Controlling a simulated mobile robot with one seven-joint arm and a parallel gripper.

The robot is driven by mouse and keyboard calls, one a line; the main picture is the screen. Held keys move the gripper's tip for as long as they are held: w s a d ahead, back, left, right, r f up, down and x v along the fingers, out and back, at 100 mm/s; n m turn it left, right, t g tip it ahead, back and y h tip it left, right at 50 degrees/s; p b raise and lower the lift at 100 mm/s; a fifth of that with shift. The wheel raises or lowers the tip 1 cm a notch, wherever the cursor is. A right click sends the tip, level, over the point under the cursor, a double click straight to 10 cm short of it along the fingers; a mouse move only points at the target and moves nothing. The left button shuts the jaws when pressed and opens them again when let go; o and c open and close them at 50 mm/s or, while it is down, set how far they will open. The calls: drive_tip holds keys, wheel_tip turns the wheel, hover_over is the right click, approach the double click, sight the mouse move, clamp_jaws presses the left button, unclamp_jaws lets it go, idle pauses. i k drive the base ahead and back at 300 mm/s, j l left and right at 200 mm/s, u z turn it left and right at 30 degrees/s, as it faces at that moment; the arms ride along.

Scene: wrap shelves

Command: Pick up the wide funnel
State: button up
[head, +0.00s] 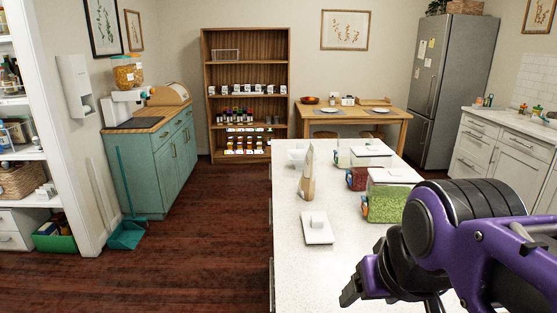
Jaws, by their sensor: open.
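I cannot pick out the wide funnel for certain in the head view. A pale, translucent item (297,156) at the far left end of the white island counter (290,255) is too small to identify. My gripper (390,298) is at the lower right over the near part of the counter, at the end of my purple and black arm. It is open, and I see nothing between its fingers. My arm hides the counter's near right part.
On the counter stand a tan paper bag (307,172), a white flat item with a knob (317,229) and lidded bins, one holding green contents (388,204). A wooden shelf (248,90), teal cabinet (153,168) and fridge (450,90) stand behind. The left floor is mostly clear.

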sight(297, 157)
drive_tip(key=k+j+u, duration=0.1)
drive_tip(key=u, duration=0.3)
drive_tip(key=j+u, duration=0.35)
drive_tip(key=k+j+u, duration=0.1)
drive_tip(key=j+u, duration=0.15)
drive_tip(key=u, duration=0.15)
drive_tip(key=i+j+u, duration=0.1)
drive_tip(key=j+u, duration=0.2)
drive_tip(key=u, duration=0.2)
drive_tip(key=i+j+u, duration=0.1)
drive_tip(key=j+u, duration=0.2)
drive_tip(key=u, duration=0.15)
drive_tip(key=i+z, duration=0.4)
drive_tip(key=i+j+z, duration=0.2)
drive_tip(key=z, duration=0.2)
drive_tip(key=i+l+z, duration=0.15)
drive_tip(key=i+z, duration=0.65)
drive_tip(key=i, duration=1.3)
drive_tip(key=i+z, duration=0.3)
drive_tip(key=i, duration=0.25)
drive_tip(key=i+j+z, duration=0.25)
drive_tip(key=i, duration=0.25)
drive_tip(key=l, duration=0.1)
